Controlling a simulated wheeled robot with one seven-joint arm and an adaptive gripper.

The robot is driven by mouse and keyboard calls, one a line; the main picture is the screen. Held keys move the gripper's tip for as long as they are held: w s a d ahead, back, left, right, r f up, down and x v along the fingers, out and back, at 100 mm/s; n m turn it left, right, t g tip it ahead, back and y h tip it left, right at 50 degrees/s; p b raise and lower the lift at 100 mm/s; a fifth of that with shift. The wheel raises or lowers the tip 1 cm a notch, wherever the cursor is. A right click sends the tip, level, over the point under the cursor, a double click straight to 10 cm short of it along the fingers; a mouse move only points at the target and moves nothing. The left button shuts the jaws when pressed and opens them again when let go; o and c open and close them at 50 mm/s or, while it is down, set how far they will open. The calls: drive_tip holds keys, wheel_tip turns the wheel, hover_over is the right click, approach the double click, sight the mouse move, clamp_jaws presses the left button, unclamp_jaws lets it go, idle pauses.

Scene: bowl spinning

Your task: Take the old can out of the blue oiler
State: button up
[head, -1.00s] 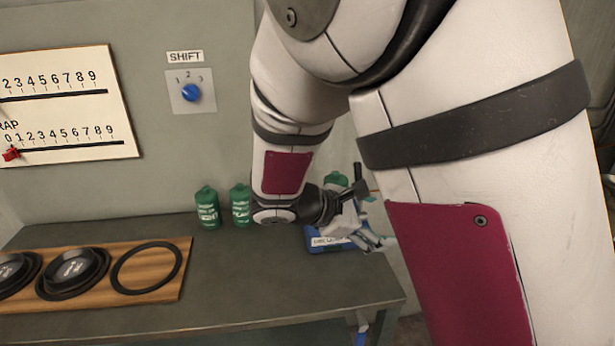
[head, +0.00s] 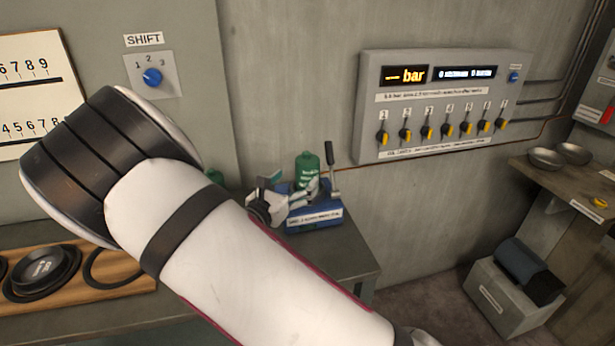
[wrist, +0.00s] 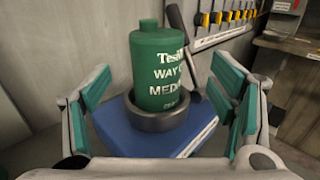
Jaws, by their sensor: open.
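The blue oiler (head: 318,217) stands on the right end of the grey bench. A green can (head: 306,168) sits upright in it, with a dark lever (head: 331,170) beside it on the right. In the wrist view the green can (wrist: 160,70) with white lettering stands in a dark ring (wrist: 158,116) on the blue oiler body (wrist: 120,137). My gripper (wrist: 165,100) is open, its green-padded fingers on either side of the can and apart from it. In the head view my gripper (head: 300,203) is at the oiler's left, partly hidden by my arm.
A wooden board (head: 130,287) with dark round parts lies on the bench at left. A valve panel (head: 445,105) is on the wall. A shelf with bowls (head: 545,158) and a grey box (head: 508,300) stand at right.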

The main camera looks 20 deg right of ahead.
sight(308, 164)
drive_tip(key=shift+x, duration=1.15)
drive_tip(key=shift+r+x, duration=0.15)
drive_tip(key=shift+x, duration=1.15)
drive_tip(key=shift+r+x, duration=0.15)
drive_tip(key=shift+x, duration=1.2)
drive_tip(key=shift+w+a, duration=0.1)
drive_tip(key=shift+a, duration=0.05)
drive_tip(key=c, duration=1.6)
drive_tip(key=shift+c, duration=0.9)
drive_tip(key=shift+r, duration=0.1)
